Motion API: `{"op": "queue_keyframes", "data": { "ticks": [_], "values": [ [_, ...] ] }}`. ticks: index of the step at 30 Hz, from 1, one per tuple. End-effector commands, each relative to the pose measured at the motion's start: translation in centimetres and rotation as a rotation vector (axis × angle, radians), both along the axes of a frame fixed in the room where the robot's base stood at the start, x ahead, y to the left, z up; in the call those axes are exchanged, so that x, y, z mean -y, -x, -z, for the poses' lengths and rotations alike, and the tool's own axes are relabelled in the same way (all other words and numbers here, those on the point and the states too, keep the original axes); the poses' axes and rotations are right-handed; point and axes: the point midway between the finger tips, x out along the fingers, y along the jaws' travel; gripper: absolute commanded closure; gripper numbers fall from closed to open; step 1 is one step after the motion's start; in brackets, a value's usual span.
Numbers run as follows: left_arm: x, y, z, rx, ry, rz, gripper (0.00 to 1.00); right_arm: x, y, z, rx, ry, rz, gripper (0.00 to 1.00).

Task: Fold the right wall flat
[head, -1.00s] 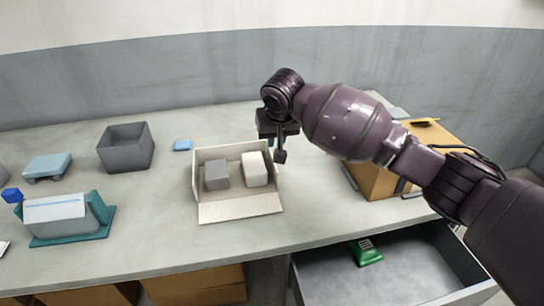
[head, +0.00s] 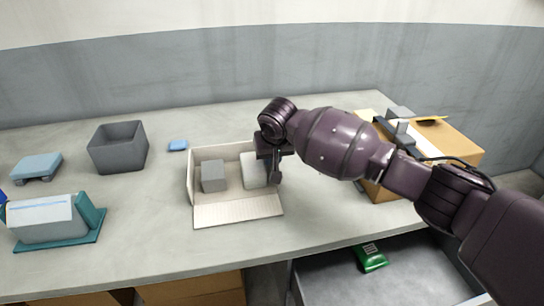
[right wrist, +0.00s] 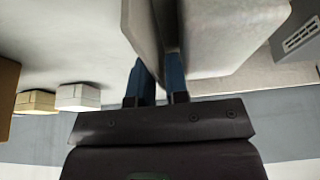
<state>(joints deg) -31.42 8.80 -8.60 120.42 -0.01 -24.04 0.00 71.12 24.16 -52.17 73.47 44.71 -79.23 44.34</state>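An open cream carton (head: 238,211) stands on the table. Its back and left walls are upright and its front wall lies flat toward the table's front. A grey block (head: 213,176) and a white block (head: 254,170) are inside. My right gripper (head: 272,172) is low at the carton's right side and hides most of the right wall there. In the right wrist view, its two blue fingers (right wrist: 160,82) are apart, with pale slab-like surfaces close by; I cannot tell whether they touch the wall. My left gripper is not in view.
A grey open bin (head: 118,148), a small blue block (head: 178,146) and a blue-topped stand (head: 38,167) are to the left. A teal holder (head: 88,228) is at the front left. A brown box (head: 450,140) stands right, behind my arm. An open drawer below holds a green item (head: 371,258).

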Motion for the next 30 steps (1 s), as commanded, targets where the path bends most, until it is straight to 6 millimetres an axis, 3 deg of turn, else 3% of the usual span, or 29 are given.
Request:
{"op": "queue_keyframes", "data": {
  "ticks": [1, 4, 17, 25, 30],
  "values": [
    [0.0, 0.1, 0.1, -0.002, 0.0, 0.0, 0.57, 0.0, 0.0, 0.0, 0.0, 0.0, 0.0, 0.87],
    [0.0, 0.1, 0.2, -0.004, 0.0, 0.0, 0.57, 0.0, 0.0, 0.0, 0.0, 0.0, 0.0, 1.0],
    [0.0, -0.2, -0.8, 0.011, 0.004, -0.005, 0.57, 0.3, 0.0, -0.4, -0.005, -0.03, 0.004, 1.0],
    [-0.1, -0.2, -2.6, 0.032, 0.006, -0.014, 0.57, 0.9, -0.1, -0.6, -0.026, -0.142, 0.003, 1.0],
    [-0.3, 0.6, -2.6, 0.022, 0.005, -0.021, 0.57, 1.5, -0.2, -0.1, -0.049, -0.24, 0.004, 1.0]
  ]
}}
